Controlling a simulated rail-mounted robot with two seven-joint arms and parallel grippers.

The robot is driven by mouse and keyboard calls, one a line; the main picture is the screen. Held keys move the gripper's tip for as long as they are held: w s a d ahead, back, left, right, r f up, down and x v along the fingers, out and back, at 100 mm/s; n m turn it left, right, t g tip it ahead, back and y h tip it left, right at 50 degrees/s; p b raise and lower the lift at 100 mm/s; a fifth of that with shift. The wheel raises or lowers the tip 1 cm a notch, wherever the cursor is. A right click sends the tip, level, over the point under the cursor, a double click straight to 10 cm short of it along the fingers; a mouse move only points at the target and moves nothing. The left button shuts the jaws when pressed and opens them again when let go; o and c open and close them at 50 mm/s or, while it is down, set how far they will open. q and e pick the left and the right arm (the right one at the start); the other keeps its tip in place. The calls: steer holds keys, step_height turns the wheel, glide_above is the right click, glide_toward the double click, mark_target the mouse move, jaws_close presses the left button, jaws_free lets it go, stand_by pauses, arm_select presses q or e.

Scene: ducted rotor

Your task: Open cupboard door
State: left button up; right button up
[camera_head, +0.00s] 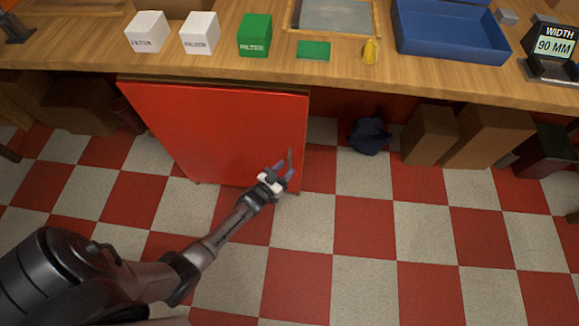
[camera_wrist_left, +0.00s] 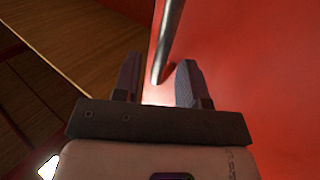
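The red cupboard door (camera_head: 225,130) stands under the wooden bench at the left; I cannot tell whether it is slightly ajar. Its thin metal bar handle (camera_head: 290,160) is near the door's right edge, partly hidden by my left gripper. My left gripper (camera_head: 284,171) is at the handle, its fingers apart. In the left wrist view the handle (camera_wrist_left: 168,40) runs down to between the open fingertips (camera_wrist_left: 158,72), with gaps visible beside it. The red door surface (camera_wrist_left: 255,70) fills the right of that view. My right gripper is not in view.
The bench top (camera_head: 200,62) overhangs the door and carries white and green boxes and a blue tray (camera_head: 450,30). Brown boxes (camera_head: 430,133) and a dark crumpled item (camera_head: 369,136) sit under the bench at right. The checkered floor (camera_head: 365,230) in front is clear.

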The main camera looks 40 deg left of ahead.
arm_select(q)
steer(key=shift+w+b, duration=0.45)
steer(key=shift+w, duration=0.9)
jaws_close()
